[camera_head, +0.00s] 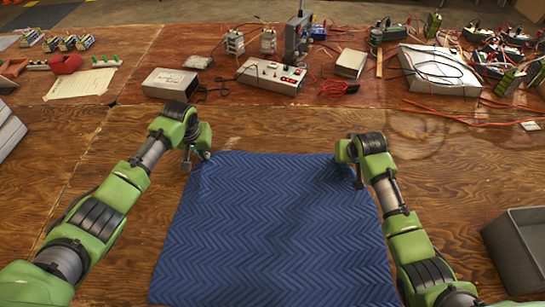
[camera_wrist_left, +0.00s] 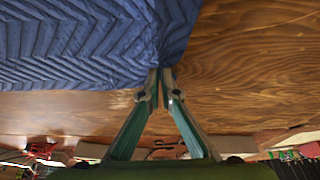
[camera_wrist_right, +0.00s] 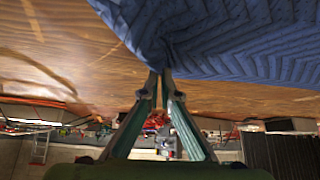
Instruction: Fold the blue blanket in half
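The blue blanket (camera_head: 275,230) has a zigzag quilted pattern and lies spread on the wooden table, reaching toward the bottom of the head view. My left gripper (camera_head: 203,157) is at its far left corner. In the left wrist view its fingertips (camera_wrist_left: 160,74) are together on the gathered blanket corner (camera_wrist_left: 165,45). My right gripper (camera_head: 358,183) is at the far right corner, its tips partly hidden by the arm. In the right wrist view its fingertips (camera_wrist_right: 160,76) are together on the bunched blanket corner (camera_wrist_right: 152,45).
A grey bin (camera_head: 515,250) stands at the right. A metal box (camera_head: 170,84), a switch box (camera_head: 271,76) and a white box (camera_head: 438,70) with cables stand behind the blanket. Bare wooden table (camera_head: 270,125) lies between them and the blanket.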

